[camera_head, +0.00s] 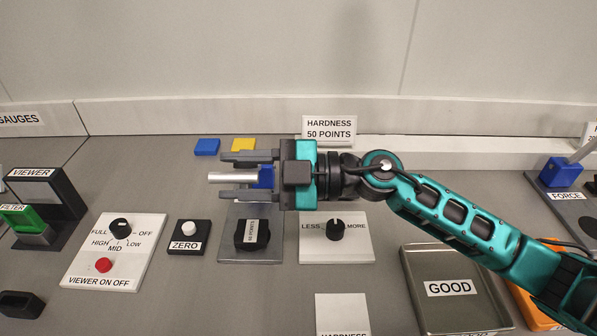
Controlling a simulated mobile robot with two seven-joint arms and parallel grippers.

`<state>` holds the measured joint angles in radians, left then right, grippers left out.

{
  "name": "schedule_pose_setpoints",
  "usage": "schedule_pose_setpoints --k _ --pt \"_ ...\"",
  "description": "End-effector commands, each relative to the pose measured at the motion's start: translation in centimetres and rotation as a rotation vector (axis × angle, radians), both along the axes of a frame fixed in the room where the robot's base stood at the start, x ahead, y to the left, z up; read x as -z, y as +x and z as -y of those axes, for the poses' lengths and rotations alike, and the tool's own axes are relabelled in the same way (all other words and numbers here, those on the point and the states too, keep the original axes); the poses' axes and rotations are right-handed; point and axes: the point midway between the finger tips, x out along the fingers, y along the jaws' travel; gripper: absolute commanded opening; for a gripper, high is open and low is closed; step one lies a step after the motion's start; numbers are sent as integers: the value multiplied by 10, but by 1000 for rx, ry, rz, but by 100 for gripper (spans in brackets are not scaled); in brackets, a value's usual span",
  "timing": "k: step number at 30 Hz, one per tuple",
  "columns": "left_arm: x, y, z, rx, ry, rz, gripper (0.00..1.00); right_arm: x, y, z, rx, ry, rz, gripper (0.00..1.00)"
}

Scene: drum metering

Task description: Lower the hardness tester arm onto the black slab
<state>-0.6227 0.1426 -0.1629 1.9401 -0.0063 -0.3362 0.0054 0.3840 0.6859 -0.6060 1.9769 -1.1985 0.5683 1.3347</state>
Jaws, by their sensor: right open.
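My right gripper (228,176) reaches in from the right, its fingers pointing left and apart. A silver rod (232,178) with a blue block (265,179) behind it shows between the fingers; it looks like the hardness tester arm. I see gaps between the rod and both fingers; contact deeper in the jaws is hidden. The black slab (247,235), with a small white label, lies on a grey plate (252,256) below the gripper in the picture. The rod appears apart from the slab. My left gripper is out of view.
A panel with a LESS/MORE knob (336,229) and a ZERO button (189,228) flank the plate. A viewer panel (140,234) is at left. A GOOD tray (449,311) lies under my right arm. Blue (207,147) and yellow (243,144) pieces lie behind.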

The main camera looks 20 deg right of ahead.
Motion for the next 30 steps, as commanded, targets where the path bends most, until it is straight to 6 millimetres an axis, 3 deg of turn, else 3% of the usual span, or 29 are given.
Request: schedule_pose_setpoints --k 15,21,30 --pt "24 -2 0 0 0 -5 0 4 -32 96 0 -5 -4 43" --pt "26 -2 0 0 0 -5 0 2 -38 114 0 -2 -4 43" --pt "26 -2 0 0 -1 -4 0 0 -39 118 -1 -1 -2 43"
